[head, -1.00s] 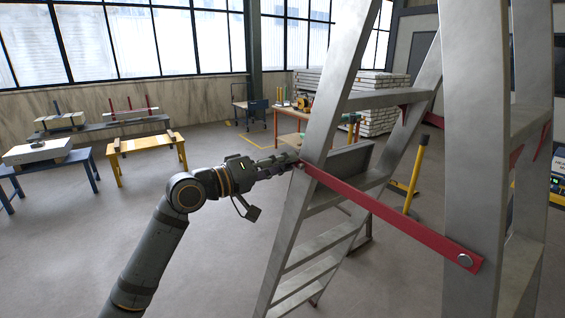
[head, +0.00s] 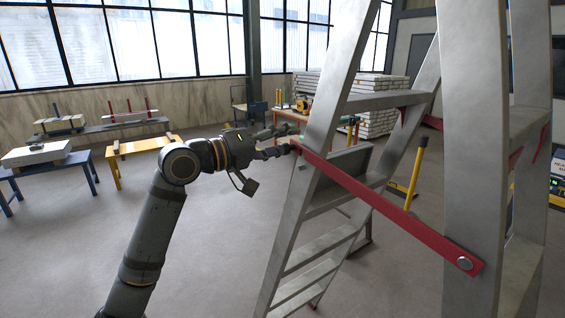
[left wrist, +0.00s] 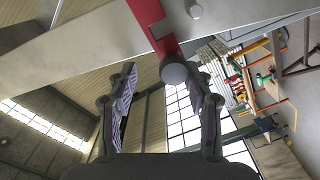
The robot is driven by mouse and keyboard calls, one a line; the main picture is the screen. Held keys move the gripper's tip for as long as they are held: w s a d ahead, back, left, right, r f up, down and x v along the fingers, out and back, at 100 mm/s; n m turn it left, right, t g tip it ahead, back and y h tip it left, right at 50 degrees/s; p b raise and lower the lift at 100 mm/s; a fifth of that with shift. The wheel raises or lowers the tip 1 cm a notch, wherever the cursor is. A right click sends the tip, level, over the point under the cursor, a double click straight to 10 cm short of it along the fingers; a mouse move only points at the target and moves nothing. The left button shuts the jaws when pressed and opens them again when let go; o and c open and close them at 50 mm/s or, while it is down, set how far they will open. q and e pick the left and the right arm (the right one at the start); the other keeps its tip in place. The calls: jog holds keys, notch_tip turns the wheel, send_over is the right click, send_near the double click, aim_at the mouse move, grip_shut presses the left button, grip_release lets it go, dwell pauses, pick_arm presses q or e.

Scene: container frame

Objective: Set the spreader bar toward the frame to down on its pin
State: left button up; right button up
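The red spreader bar (head: 385,207) slants across the gap between the ladder-like frame's two metal legs. Its right end sits at a round silver pin (head: 465,263) on the near leg (head: 475,130); its left end is higher, at the far leg (head: 325,110). My left gripper (head: 288,139) is at that left end, fingers spread. In the left wrist view a grey round knob (left wrist: 174,72) on the bar's end (left wrist: 160,30) shows between the open fingers, with space on both sides. A small silver stud (left wrist: 195,11) is on the metal beside the bar. My right gripper is out of view.
Ladder steps (head: 320,243) lie below the bar. A yellow post (head: 416,175) stands behind it. A yellow trestle (head: 145,146) and a blue table (head: 48,165) stand at the left. The floor between them and the frame is clear.

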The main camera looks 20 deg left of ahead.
pick_arm(q)
jog(key=shift+r, duration=1.7)
jog(key=b+v, duration=1.1)
jog(key=v, duration=0.1)
jog(key=shift+b, duration=0.35)
